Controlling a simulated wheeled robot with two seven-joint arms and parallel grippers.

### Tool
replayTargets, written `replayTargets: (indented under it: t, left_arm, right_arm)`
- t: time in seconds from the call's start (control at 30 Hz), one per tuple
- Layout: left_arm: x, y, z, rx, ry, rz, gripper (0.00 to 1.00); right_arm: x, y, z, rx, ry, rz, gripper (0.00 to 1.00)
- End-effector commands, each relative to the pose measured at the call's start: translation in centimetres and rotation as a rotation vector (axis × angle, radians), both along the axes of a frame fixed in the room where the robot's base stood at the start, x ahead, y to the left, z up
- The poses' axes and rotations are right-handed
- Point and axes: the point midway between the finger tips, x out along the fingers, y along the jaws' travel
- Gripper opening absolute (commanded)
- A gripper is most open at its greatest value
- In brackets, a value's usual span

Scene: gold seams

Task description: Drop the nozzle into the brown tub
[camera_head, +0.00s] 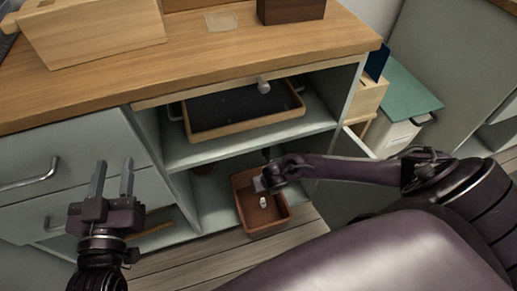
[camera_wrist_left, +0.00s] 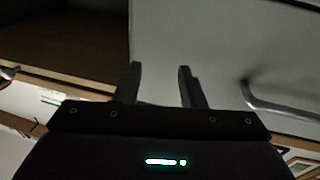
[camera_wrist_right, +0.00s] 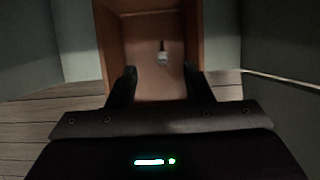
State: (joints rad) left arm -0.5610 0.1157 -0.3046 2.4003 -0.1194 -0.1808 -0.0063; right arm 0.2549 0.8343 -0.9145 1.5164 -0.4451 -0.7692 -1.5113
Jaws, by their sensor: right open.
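The brown tub (camera_head: 266,227) stands low in the open cabinet bay, partly over its front edge. A small pale nozzle (camera_head: 263,202) shows within the tub's walls; in the right wrist view the nozzle (camera_wrist_right: 162,56) appears beyond my fingertips, clear of them. Whether it rests on the tub's floor I cannot tell. My right gripper (camera_head: 262,183) is above the tub (camera_wrist_right: 150,27), open and empty, its fingers partly hidden in the head view. My left gripper (camera_head: 113,180) is open and empty, in front of the drawers at the left.
A shelf with a dark-bottomed wooden tray (camera_head: 245,127) is above the tub. The wooden countertop (camera_head: 200,65) holds a wooden block (camera_head: 92,32) and a dark box (camera_head: 291,10). A drawer handle (camera_head: 30,176) sticks out at the left. Plank floor lies in front.

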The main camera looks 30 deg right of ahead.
Motion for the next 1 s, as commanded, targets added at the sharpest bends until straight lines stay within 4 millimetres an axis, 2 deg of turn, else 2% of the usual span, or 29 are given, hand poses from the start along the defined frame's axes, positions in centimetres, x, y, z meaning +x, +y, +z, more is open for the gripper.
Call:
replayTargets:
  t: [0.3, 0.5, 0.7, 1.0]
  left_arm:
    - [-1.6, 0.0, -7.6, 0.134, 0.328, -0.018, 0.36]
    - [-3.1, 0.2, -10.8, 0.192, 0.472, -0.027, 0.36]
    - [-3.8, 0.3, -12.1, 0.217, 0.530, -0.031, 0.36]
    - [-3.8, 0.3, -12.3, 0.219, 0.536, -0.032, 0.36]
  right_arm:
    - [-0.9, 0.2, 2.3, -0.001, 0.001, 0.000, 0.46]
    - [-1.3, 0.3, 3.2, -0.001, 0.001, 0.001, 0.46]
    - [-1.4, 0.3, 3.5, 0.000, 0.000, 0.000, 0.46]
    - [-1.5, 0.3, 3.5, 0.000, 0.000, 0.000, 0.46]
